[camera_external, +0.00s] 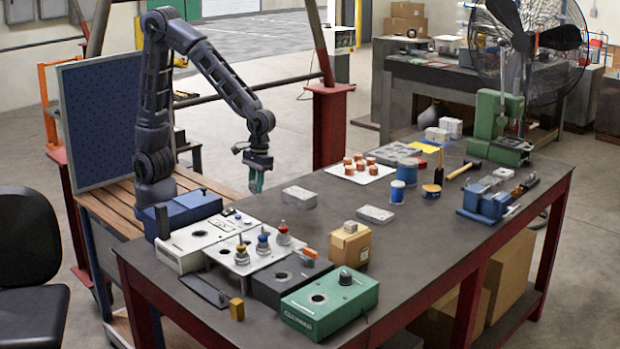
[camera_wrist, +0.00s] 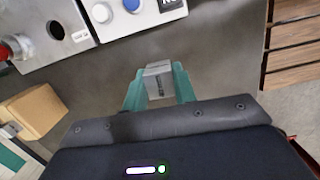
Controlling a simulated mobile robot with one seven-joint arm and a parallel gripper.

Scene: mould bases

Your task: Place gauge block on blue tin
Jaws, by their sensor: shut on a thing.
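My gripper (camera_external: 256,184) hangs over the left edge area of the dark workbench, its green fingers pointing down. In the wrist view, my gripper (camera_wrist: 159,88) is shut on a small grey metal block, which I take as the gauge block (camera_wrist: 158,78); it is held between the green fingertips, with a dark slot or mark on its face. The block is too small to make out in the external view. A short blue tin (camera_external: 397,192) stands on the bench to the right, well away from my gripper.
A cardboard box (camera_external: 350,246) with a small block on top stands mid-bench. Grey plates (camera_external: 299,197) and (camera_external: 375,214) lie nearby. A white sheet (camera_external: 357,173) holds several copper pieces. Control boxes (camera_external: 330,300) fill the front.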

